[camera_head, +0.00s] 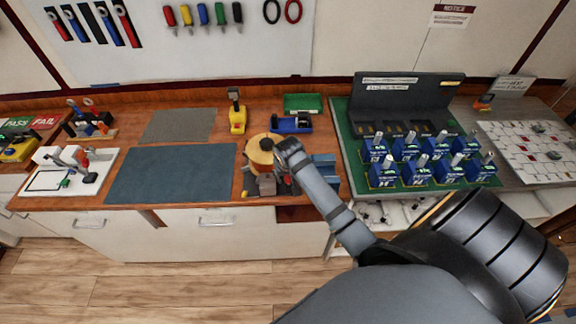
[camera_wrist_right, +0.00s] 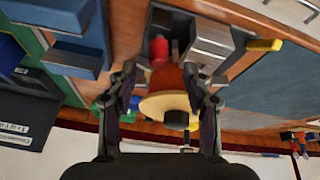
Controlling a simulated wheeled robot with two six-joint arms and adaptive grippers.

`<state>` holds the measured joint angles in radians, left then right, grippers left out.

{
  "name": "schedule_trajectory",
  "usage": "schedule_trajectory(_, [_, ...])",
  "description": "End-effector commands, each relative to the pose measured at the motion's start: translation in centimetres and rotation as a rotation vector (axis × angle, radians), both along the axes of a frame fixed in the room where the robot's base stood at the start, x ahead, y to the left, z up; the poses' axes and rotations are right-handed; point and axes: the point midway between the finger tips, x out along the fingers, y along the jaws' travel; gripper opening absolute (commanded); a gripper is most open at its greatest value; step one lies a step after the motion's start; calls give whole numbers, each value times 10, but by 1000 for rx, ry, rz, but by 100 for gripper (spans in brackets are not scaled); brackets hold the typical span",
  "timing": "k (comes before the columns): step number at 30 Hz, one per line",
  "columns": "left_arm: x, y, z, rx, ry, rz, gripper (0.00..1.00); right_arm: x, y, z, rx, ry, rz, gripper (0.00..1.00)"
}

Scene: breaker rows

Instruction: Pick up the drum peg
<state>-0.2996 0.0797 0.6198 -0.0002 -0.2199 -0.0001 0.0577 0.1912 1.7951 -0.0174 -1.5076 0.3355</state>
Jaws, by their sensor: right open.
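The drum peg (camera_head: 262,152) appears as an orange drum with a pale wood-coloured round face, at the front middle of the wooden bench. It stands at a grey vise-like block (camera_head: 266,186). My right gripper (camera_head: 282,168) is beside it, partly hidden by my own wrist. In the right wrist view the drum peg (camera_wrist_right: 164,104) shows between the two spread fingers of my right gripper (camera_wrist_right: 160,82). The fingers are open, and I cannot tell whether either touches it. My left gripper is in neither view.
A dark blue-grey mat (camera_head: 170,174) lies left of the drum. A yellow tool (camera_head: 237,118) and a blue device (camera_head: 291,125) stand behind it. Blue breakers (camera_head: 415,172) stand in rows on a green board at right. The mat is clear.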

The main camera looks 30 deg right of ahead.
Motion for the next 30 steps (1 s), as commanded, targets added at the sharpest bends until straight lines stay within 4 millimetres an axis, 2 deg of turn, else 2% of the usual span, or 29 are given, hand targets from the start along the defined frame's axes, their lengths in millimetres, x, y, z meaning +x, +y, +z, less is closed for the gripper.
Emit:
schedule_trajectory(4, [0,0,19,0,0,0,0,6,-6,-17,0,6,-1,50])
schedule_trajectory(9, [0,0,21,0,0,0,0,13,-10,-40,0,3,-1,50])
schedule_trajectory(17, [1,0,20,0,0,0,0,14,-10,-44,0,0,0,49])
schedule_trajectory(27, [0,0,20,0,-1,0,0,14,-10,-43,0,1,0,3])
schedule_trajectory(30, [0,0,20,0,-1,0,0,14,-10,-43,0,0,0,0])
